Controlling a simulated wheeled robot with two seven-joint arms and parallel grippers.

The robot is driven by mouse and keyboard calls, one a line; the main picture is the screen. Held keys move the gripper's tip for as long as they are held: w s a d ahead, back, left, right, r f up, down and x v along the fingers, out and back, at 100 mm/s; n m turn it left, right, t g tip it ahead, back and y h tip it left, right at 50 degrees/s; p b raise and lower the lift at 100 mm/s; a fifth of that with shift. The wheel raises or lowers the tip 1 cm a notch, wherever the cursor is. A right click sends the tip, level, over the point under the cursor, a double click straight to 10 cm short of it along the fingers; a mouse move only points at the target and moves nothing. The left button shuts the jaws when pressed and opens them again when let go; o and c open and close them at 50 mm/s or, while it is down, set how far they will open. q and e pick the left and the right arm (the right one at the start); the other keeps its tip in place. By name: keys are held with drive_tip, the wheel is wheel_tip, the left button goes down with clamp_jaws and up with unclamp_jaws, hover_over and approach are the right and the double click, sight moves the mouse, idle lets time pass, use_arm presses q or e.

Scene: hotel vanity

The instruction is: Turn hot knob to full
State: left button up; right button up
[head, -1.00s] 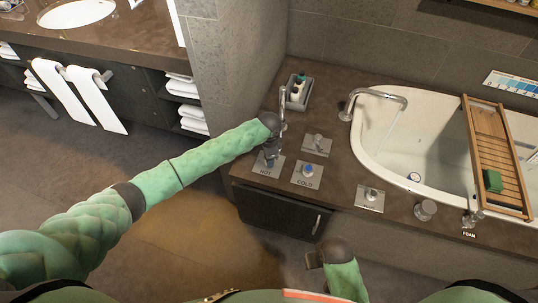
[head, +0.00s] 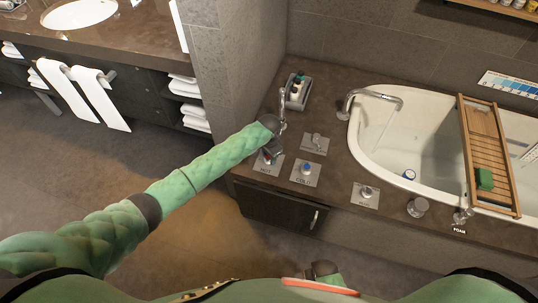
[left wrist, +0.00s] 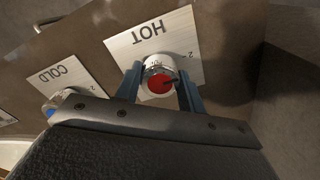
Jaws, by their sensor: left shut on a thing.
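The hot knob (left wrist: 158,82) has a red cap and a silver body, on a plate marked HOT (left wrist: 135,38). In the left wrist view the blue-grey fingers of my left gripper (left wrist: 160,88) stand on both sides of it, shut on it. A "2" mark shows on the plate beside the knob. My right gripper (head: 325,268) is low in the head view, partly cut off by my body, and its fingers cannot be made out.
The blue-capped cold knob (head: 306,168) is just right of the hot plate. A tall spout (head: 282,105) stands close behind my left gripper. A bottle tray (head: 298,92), the bathtub (head: 365,150) and its wooden caddy (head: 485,145) lie beyond.

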drive_tip(key=shift+f, duration=0.1)
idle(0.3)
use_arm(q)
drive_tip(key=o, duration=1)
drive_tip(key=shift+r, duration=0.15)
drive_tip(key=shift+r+b, duration=0.95)
drive_tip(key=shift+r, duration=2.85)
use_arm(e)
drive_tip(key=shift+w+a+r, duration=0.2)
drive_tip(key=shift+r, duration=0.75)
drive_tip(key=shift+w+a+r, duration=0.15)
drive_tip(key=shift+w+r, duration=0.05)
drive_tip(key=shift+r, duration=0.75)
drive_tip(key=shift+w+a+r, duration=0.2)
drive_tip(key=shift+r, duration=0.75)
